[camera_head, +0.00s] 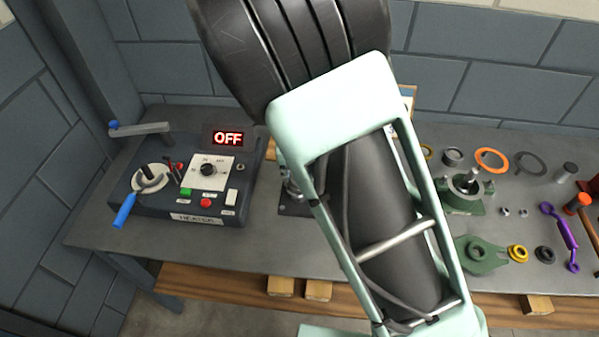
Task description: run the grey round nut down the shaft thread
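A green casing half (462,198) stands on the bench right of my arm, with a short metal shaft (468,182) rising from it. I cannot make out a thread on it at this size. A grey round ring (452,156) lies behind the casing, and a dark round ring (545,254) lies near the front edge. I cannot tell which, if either, is the grey round nut. My arm fills the middle of the view and hides part of the bench. My gripper is not visible.
A heater box (188,180) with an OFF display (228,139) stands left. A metal fixture (291,190) is partly hidden behind my arm. Another green casing part (480,254), a yellow ring (518,253), an orange ring (492,160) and a purple tool (566,236) lie right.

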